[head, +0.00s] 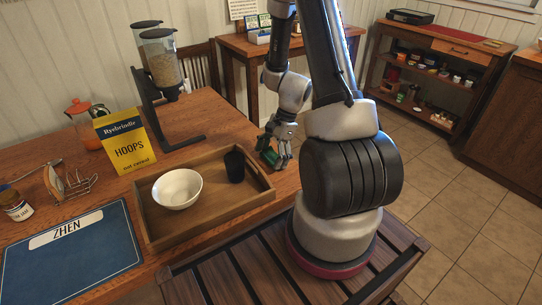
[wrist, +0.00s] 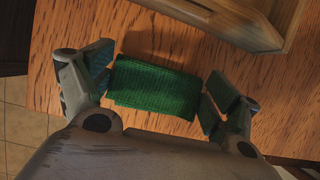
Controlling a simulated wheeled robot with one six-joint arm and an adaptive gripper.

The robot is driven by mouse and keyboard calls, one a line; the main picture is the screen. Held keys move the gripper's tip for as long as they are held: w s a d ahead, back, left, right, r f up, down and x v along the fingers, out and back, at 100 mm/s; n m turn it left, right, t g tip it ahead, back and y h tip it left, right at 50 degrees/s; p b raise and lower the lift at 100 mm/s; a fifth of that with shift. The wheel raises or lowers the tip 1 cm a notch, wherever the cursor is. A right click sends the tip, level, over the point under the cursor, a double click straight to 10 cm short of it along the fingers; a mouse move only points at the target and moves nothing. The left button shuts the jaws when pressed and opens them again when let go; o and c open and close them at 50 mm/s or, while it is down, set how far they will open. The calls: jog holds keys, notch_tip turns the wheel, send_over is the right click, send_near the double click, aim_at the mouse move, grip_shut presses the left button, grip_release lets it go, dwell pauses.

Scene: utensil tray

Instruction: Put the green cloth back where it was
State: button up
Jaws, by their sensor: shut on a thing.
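The green cloth (wrist: 155,88) is a small folded, ribbed pad between the two fingers of my gripper (wrist: 161,80) in the wrist view. My gripper is shut on it. In the head view my gripper (head: 276,150) is at the right end of the wooden table, just beyond the tray's right corner. The green cloth (head: 269,157) shows there only as a small patch, partly hidden by the fingers. It is over the tabletop near its edge; I cannot tell whether it touches the wood.
A wooden tray (head: 225,218) holds a white bowl (head: 177,188) and a dark cup (head: 234,166). Its corner (wrist: 248,28) is close to my gripper. A cereal box (head: 124,142), a dispenser (head: 161,62) and a blue placemat (head: 75,258) are further left. Bare wood surrounds the cloth.

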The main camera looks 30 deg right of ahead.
jog(key=o, duration=0.9)
jog(key=shift+f, duration=0.1)
jog(key=v, duration=1.2)
jog(key=s+a+r+n+t+h, duration=0.1)
jog(key=s+a+r+n, duration=0.2)
jog(key=r, duration=0.4)
jog(key=s+a+r+n+h, duration=0.1)
jog(key=s+a+r+n, duration=0.1)
jog(key=r+n, duration=0.45)
jog(key=shift+s+a+r+n+t+h, duration=0.35)
jog(key=shift+s+r+n+t+h, duration=0.15)
jog(key=shift+s+r+n, duration=1.1)
jog(key=shift+s+a+r+n+t+h, duration=0.35)
jog(key=shift+s+r+n+t, duration=0.55)
jog(key=shift+s+r, duration=1.1)
jog(key=shift+s+a+r+n+t+h, duration=0.4)
jog(key=shift+s+r+n, duration=1.05)
jog(key=shift+s, duration=0.8)
jog(key=shift+f, duration=0.1)
